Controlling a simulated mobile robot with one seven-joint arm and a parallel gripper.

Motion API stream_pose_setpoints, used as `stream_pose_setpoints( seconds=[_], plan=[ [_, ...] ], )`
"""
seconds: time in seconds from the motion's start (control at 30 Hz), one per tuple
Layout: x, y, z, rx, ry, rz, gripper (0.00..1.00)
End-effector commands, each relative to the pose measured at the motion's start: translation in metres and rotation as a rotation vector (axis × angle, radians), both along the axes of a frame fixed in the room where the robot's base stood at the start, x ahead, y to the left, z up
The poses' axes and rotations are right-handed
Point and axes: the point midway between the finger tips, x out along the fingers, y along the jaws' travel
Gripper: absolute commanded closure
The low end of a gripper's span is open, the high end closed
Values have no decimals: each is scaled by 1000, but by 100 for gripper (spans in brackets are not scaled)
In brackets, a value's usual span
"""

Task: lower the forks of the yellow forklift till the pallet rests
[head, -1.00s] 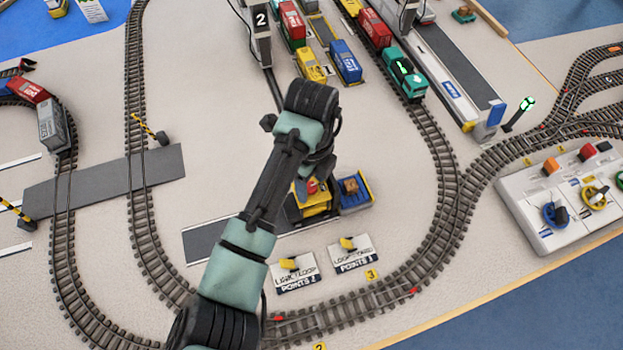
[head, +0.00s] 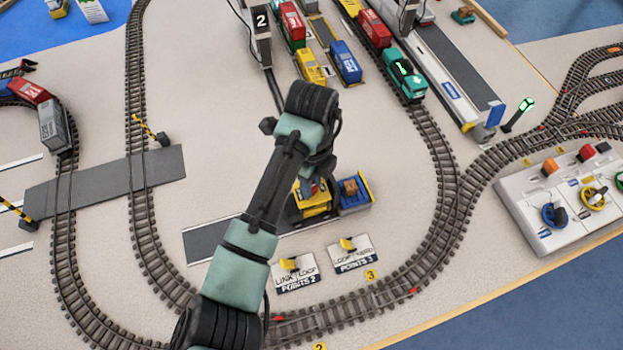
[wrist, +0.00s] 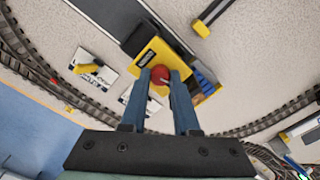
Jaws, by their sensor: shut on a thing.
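The yellow forklift (head: 312,204) stands at the right end of a dark grey road strip, partly hidden by my arm in the head view. A blue pallet (head: 355,195) with a brown load (head: 350,187) is at its right side, at the forks; I cannot tell whether it touches the board. In the wrist view my gripper (wrist: 160,78) is shut on a red knob (wrist: 159,76) on top of the yellow forklift (wrist: 148,58). The blue pallet (wrist: 205,84) shows partly behind the right finger there.
Two point-lever plates, Points 2 (head: 295,272) and Points 3 (head: 350,253), lie in front of the forklift. Curved track (head: 440,230) runs around to the right. A control box (head: 560,200) with coloured knobs stands at the right. Open board lies behind the forklift.

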Motion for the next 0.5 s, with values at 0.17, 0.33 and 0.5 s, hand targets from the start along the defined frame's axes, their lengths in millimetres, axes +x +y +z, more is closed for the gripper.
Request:
stream_pose_setpoints(
  seconds=[0.17,0.33,0.5],
  plan=[
    [0,-1,3,-3,1,95,100],
    [0,-1,4,-2,2,227,100],
    [0,-1,4,-2,2,360,100]
  ],
)
